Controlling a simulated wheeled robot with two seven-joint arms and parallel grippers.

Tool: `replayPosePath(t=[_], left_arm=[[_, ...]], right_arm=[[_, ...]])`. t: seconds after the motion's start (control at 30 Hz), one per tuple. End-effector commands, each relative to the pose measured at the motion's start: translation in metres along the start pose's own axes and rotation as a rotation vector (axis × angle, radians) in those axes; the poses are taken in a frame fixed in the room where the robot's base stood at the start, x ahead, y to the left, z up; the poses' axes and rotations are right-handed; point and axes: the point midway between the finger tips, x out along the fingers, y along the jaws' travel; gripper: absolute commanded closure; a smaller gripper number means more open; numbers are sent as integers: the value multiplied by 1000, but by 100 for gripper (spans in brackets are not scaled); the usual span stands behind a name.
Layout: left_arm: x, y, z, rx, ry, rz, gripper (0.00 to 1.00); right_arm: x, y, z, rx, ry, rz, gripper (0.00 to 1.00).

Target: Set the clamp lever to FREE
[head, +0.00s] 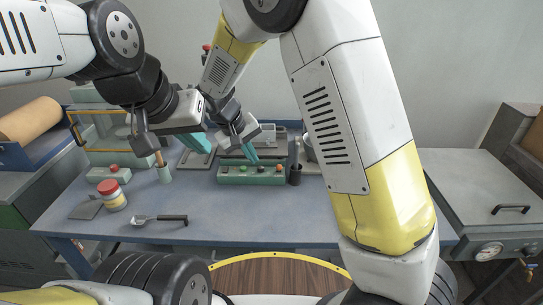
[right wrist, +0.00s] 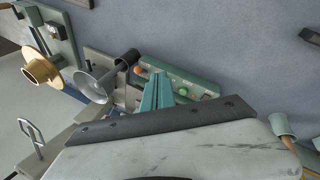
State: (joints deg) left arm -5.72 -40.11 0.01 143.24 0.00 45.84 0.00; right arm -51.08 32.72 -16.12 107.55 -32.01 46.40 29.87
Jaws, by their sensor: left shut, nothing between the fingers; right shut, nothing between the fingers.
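I cannot clearly make out the clamp lever or its FREE mark in either view. The green control box (head: 252,175) sits on the blue bench with coloured buttons on its front. It also shows in the right wrist view (right wrist: 207,88), with an orange knob (right wrist: 138,69) at its left end. My right gripper (head: 253,158) has its teal fingers shut and empty, just behind and above the box. They also show in the right wrist view (right wrist: 158,82), in front of the box. My left gripper (head: 203,150) is shut and empty, left of the right one.
A black cup (head: 295,176) stands at the box's right end. A brass knob (right wrist: 42,71) shows in the right wrist view.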

Motion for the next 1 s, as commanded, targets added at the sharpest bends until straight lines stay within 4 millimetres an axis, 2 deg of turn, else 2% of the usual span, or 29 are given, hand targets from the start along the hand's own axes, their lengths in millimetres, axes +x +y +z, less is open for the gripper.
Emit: replayPosePath(t=[0.17,0.6,0.8,1.0], left_arm=[[0,0,0,0,0,0,100],[0,0,0,0,0,0,100],[0,0,0,0,0,0,100],[0,0,0,0,0,0,100]], right_arm=[[13,0,1,0,-3,1,100],[103,0,2,0,-5,0,100],[110,28,-6,4,-1,-1,100],[112,37,-8,1,0,-1,100]])
